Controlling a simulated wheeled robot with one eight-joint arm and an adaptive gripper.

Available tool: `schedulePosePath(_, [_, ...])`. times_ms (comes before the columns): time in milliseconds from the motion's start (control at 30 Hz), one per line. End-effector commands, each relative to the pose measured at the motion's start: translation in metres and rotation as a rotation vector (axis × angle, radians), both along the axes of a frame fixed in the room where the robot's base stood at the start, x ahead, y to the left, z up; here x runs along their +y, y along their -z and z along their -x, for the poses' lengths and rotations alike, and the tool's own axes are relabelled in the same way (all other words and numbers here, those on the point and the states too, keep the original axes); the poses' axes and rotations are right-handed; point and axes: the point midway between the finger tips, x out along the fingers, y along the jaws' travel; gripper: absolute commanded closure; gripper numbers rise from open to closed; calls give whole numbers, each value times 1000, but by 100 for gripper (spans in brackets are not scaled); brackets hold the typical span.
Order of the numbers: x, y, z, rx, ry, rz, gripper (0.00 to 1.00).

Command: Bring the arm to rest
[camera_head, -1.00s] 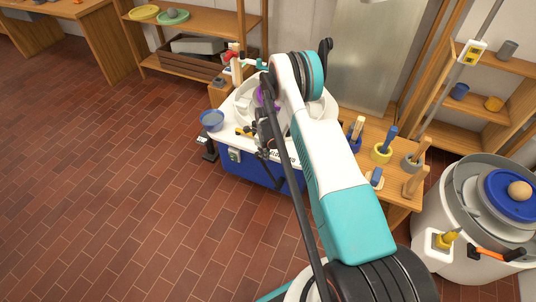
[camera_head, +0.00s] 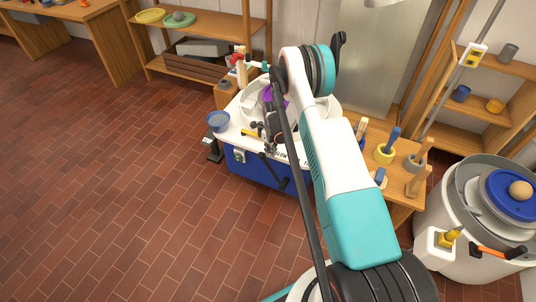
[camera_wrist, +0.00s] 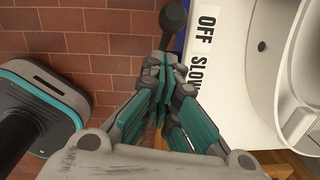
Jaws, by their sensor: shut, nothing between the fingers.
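My gripper (camera_wrist: 167,65) is shut and empty in the wrist view, with its teal and grey fingers together. In the head view my arm reaches over the blue and white pottery wheel (camera_head: 255,169), and the gripper there is small and partly hidden by my arm. A black round-ended lever (camera_wrist: 173,18) shows just beyond the fingertips in the wrist view; I cannot tell whether they touch. The white deck (camera_wrist: 222,62) beside it carries the words OFF and SLOW.
A blue-grey bowl (camera_head: 217,120) sits at the wheel's left edge. A wooden table (camera_head: 400,196) with tools in pots stands right of it. A large grey drum (camera_head: 453,259) is at the far right. The brick floor (camera_head: 120,200) at left is clear.

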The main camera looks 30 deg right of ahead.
Motion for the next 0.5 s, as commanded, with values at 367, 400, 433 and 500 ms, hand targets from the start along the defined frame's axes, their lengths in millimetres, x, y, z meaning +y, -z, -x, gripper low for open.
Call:
schedulePosePath(367, [13,-64,-13,0,2,1,100])
schedulePosePath(400, [13,-67,-13,0,2,1,100])
schedulePosePath(433, [14,-68,-14,0,2,1,100])
schedulePosePath(500, [15,-71,-15,0,2,1,100])
